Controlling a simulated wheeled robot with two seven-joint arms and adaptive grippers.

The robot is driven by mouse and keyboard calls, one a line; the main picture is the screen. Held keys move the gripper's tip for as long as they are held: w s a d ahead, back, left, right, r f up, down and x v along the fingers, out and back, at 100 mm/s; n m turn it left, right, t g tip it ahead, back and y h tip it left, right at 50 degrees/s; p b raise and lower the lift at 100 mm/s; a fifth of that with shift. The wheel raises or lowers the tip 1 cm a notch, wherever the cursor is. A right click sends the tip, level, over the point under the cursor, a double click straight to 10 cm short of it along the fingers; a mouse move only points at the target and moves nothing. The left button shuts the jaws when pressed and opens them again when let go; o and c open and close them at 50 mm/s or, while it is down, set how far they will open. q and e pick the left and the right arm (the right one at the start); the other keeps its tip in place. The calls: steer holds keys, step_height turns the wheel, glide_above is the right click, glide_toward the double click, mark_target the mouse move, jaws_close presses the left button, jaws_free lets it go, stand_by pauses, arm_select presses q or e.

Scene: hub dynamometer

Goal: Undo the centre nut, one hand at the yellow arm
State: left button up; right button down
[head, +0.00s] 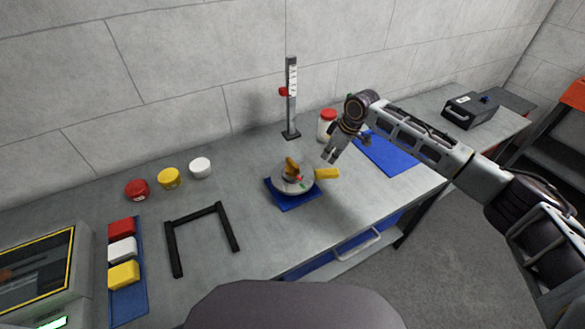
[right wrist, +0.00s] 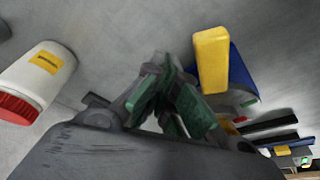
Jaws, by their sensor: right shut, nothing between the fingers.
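The hub dynamometer is a round grey disc (head: 284,186) on a blue base (head: 296,204) in the middle of the bench. An orange-yellow piece (head: 291,166) stands at its centre; I cannot make out the nut itself. The yellow arm (head: 327,174) sticks out to the right of the disc. In the right wrist view the yellow arm (right wrist: 212,60) is upright beside the fingers, apart from them. My right gripper (head: 331,155) is shut and empty, above and just behind the yellow arm. Its fingers (right wrist: 170,100) also show in the right wrist view. My left gripper is out of view.
A red-lidded jar (head: 326,126) stands close behind my right gripper. A scale post (head: 291,100) is at the back. A blue mat (head: 388,153) lies right. A black frame (head: 203,215), coloured pots (head: 169,178) and a block tray (head: 127,300) are left. Bench in front of the hub is clear.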

steer(key=shift+f, duration=3.2)
steer(key=shift+r, duration=0.95)
steer(key=shift+s, duration=0.5)
steer(key=shift+w, duration=0.35)
stand_by(0.5)
